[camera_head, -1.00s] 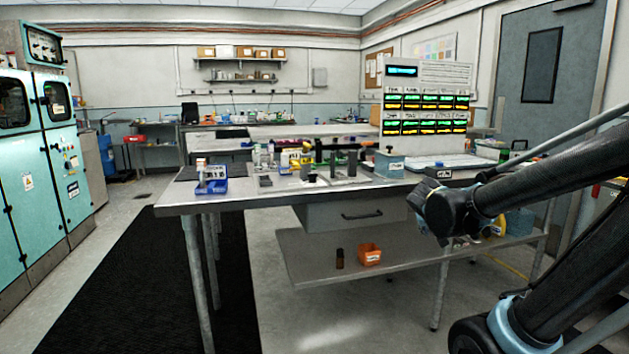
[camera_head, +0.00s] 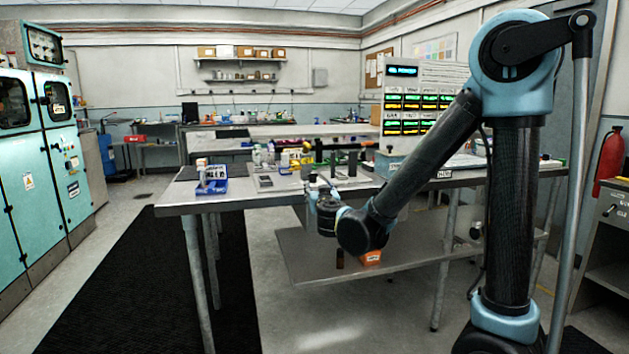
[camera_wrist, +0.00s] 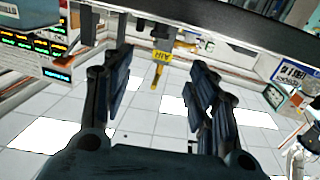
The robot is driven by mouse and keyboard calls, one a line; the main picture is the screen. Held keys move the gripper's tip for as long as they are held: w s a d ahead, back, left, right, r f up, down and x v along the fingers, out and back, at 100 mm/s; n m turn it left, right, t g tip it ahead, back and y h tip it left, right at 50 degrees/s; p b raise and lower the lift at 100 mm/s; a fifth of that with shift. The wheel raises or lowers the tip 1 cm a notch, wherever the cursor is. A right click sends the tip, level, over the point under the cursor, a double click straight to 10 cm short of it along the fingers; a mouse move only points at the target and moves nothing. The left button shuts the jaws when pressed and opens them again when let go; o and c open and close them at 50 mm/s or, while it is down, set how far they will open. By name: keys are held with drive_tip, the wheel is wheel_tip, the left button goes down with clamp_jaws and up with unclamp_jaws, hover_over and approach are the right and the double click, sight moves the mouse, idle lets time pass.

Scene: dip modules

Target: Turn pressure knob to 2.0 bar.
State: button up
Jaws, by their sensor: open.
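My gripper (camera_wrist: 160,72) is open in the wrist view, one dark finger on each side and no object held. Between the fingertips, farther off, hangs a yellow tag (camera_wrist: 161,56) that seems to read AIR, with a yellow stem beside it. I cannot make out the pressure knob, its scale or its reading. In the head view my gripper (camera_head: 316,188) is small and partly hidden, at the front edge of the workbench (camera_head: 235,205). My own arm covers part of the bench's right side.
A dark bar (camera_wrist: 225,30) crosses the top of the wrist view. A blue bin (camera_head: 212,186) stands at the bench's left end. A display panel (camera_head: 415,98) stands at the back right. An orange bin (camera_head: 371,257) on the lower shelf is partly hidden. Floor at left is open.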

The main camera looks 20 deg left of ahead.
sight(313, 175)
drive_tip(key=x, duration=1.7)
drive_tip(key=shift+d, duration=0.1)
drive_tip(key=shift+c, duration=0.5)
drive_tip(key=c, duration=1)
